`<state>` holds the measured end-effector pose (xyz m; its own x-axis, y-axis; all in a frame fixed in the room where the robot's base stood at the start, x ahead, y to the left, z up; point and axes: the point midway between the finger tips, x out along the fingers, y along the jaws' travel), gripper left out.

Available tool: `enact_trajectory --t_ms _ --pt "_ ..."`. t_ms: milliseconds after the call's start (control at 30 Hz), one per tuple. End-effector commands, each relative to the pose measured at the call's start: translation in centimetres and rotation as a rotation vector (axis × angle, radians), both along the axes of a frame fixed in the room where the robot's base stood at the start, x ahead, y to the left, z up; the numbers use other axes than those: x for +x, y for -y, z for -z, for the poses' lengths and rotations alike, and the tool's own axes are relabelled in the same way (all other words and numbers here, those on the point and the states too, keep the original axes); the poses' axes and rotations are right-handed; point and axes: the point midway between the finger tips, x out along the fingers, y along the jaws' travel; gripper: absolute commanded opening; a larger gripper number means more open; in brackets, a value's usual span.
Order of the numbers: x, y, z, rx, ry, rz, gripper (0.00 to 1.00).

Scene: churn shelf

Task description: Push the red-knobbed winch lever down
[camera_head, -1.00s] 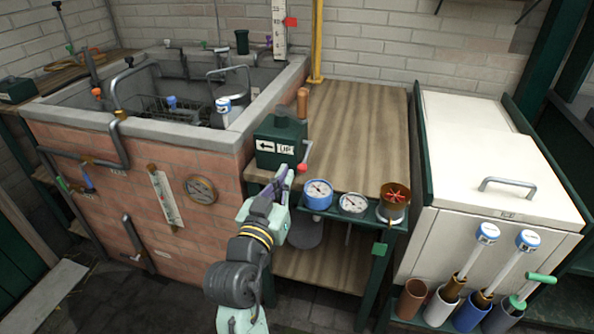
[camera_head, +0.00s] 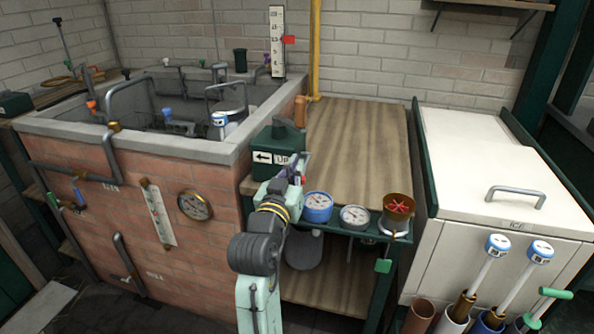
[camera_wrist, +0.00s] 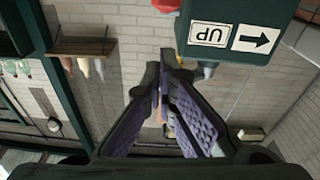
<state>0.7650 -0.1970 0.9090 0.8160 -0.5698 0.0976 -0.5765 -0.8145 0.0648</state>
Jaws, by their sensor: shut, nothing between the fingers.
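The dark green winch box (camera_head: 275,150) stands at the left front of the wooden counter, with a white arrow and "UP" label on its front. The wrist view shows the box (camera_wrist: 240,30) upside down at the top. Part of the red knob (camera_wrist: 166,5) shows at the top edge of that view, beside the box. In the head view the knob and lever are mostly hidden by my gripper. My gripper (camera_head: 299,163) is shut and empty, in front of the box's right side. Its purple-padded fingers (camera_wrist: 163,68) meet below the knob in the wrist view; contact cannot be told.
A blue gauge (camera_head: 318,207), a grey gauge (camera_head: 354,217) and a brass cup (camera_head: 398,208) line the counter's front edge right of my gripper. A brick tank (camera_head: 110,190) stands left, a white ice chest (camera_head: 480,170) right.

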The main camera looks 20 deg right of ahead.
Motion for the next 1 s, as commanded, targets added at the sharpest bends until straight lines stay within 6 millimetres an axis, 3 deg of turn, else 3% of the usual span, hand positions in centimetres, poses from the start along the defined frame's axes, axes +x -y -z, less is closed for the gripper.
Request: enact_trajectory --t_ms 133,567,800,1000 --pt "0.3 0.4 1.2 -0.001 0.000 0.002 0.00" --pt "0.4 0.4 1.7 0.000 0.002 0.001 0.00" --pt "0.5 0.5 4.0 0.000 0.001 0.001 0.00" --pt "0.6 0.6 4.2 0.002 -0.005 0.001 0.00"
